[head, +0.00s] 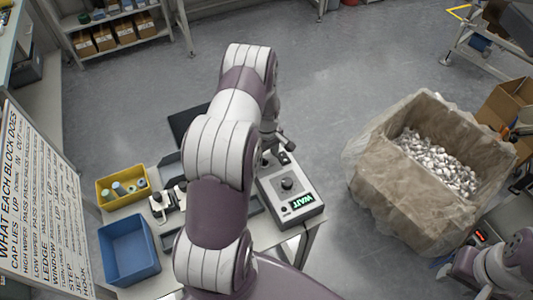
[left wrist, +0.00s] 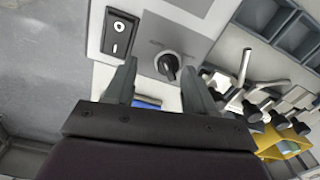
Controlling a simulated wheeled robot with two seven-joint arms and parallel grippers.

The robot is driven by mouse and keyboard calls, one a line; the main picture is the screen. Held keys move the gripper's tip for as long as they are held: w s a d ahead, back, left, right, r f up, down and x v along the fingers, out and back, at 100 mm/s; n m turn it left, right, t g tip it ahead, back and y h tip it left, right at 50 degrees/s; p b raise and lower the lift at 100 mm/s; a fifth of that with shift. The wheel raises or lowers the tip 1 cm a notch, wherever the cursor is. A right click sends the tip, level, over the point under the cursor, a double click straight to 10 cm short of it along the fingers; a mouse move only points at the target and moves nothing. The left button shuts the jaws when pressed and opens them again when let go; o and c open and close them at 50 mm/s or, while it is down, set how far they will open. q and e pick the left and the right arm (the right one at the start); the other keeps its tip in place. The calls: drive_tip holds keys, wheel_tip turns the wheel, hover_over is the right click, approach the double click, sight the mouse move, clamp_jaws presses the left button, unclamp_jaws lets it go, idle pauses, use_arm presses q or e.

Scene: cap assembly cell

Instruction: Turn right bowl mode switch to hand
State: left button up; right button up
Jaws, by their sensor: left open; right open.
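A grey-white control box (head: 306,214) with a lit green WAIT display stands at the right end of the worktable in the head view. A round black knob (head: 287,184) sits on its top. In the left wrist view the black knob (left wrist: 168,66) is on a grey panel, with a black rocker switch (left wrist: 120,33) beside it. My left gripper (left wrist: 160,68) is open, its fingers either side of the knob in the picture, with gaps showing. Contact cannot be seen. In the head view my left arm hides much of this gripper. My right gripper (head: 444,267) is low at the right, away from the box.
A yellow bin (head: 110,204) with small parts and a blue bin (head: 129,249) are on the table's left. A lined carton (head: 415,185) of white caps stands on the floor to the right. A text board (head: 38,215) is at the left edge.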

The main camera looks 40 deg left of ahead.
use_arm(q)
drive_tip(key=shift+s+a+f, duration=0.1)
drive_tip(key=shift+s+f, duration=0.1)
drive_tip(key=shift+s, duration=0.25)
drive_tip(key=shift+s+a+f, duration=0.1)
drive_tip(key=shift+s+f, duration=0.1)
drive_tip(key=shift+s, duration=0.2)
drive_tip(key=shift+w+d+f, duration=0.15)
drive_tip(key=shift+w+d, duration=0.05)
drive_tip(key=shift+w, duration=0.35)
drive_tip(key=c, duration=0.8)
drive_tip(key=shift+s+a, duration=0.1)
drive_tip(key=shift+s, duration=0.1)
clamp_jaws()
drive_tip(key=shift+w, duration=0.1)
use_arm(e)
drive_tip(key=shift+s+a+r, duration=0.1)
drive_tip(key=shift+s+r, duration=0.2)
drive_tip(key=shift+s, duration=0.35)
